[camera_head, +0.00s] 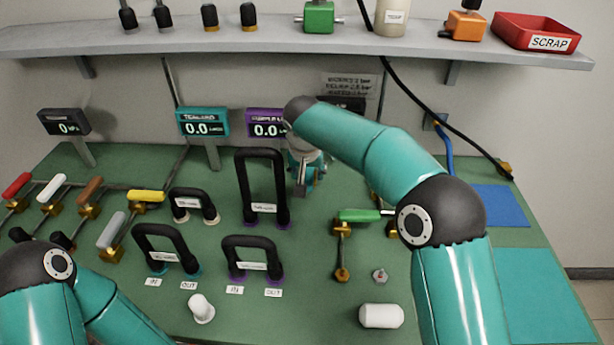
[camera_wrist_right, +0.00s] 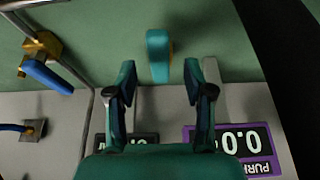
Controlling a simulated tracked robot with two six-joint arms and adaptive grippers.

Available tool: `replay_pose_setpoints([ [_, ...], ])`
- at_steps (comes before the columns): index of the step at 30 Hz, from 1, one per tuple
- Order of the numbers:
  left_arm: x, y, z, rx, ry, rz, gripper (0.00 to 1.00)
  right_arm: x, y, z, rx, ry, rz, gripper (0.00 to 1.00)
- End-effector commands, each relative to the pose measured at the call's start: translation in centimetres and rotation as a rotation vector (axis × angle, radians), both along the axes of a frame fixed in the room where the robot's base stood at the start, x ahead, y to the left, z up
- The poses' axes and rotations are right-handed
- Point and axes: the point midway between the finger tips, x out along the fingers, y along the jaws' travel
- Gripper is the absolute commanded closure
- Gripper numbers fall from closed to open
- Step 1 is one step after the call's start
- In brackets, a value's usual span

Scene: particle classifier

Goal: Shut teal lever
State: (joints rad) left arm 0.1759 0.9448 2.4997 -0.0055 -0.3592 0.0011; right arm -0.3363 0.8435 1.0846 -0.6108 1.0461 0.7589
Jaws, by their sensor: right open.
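In the right wrist view a teal lever handle (camera_wrist_right: 158,52) stands between and just beyond the two fingertips of my right gripper (camera_wrist_right: 160,78). The fingers are open, one on each side, with a visible gap to the handle. Whether the handle's near end lies inside the jaws is hard to tell. In the head view my right gripper (camera_head: 303,185) points down at the back of the bench, beside the purple display, and mostly hides the lever there. My left arm shows at the lower left; its gripper is not visible.
The purple display (camera_head: 265,124) and teal display (camera_head: 203,122) stand close by. A tall black hose loop (camera_head: 243,180) rises just left of my right gripper. A green lever (camera_head: 362,215) lies in front. A blue lever (camera_wrist_right: 48,76) shows in the wrist view. A shelf (camera_head: 250,42) hangs above.

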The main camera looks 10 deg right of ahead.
Motion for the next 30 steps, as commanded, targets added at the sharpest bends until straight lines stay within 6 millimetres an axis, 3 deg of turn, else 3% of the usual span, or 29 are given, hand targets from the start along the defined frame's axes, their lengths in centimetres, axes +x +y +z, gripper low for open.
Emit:
replay_pose_setpoints([
  [6,0.0,0.0,0.0,0.000,0.000,0.000,0.60,-1.6,0.4,4.3,0.001,-0.004,0.001,0.48],
  [13,0.0,0.0,0.0,0.000,0.000,0.000,0.60,-2.8,0.7,7.2,0.001,-0.001,-0.001,0.48],
  [30,0.0,0.0,-0.1,0.000,0.000,0.000,0.60,-3.0,0.7,7.8,0.001,0.000,-0.001,0.48],
])
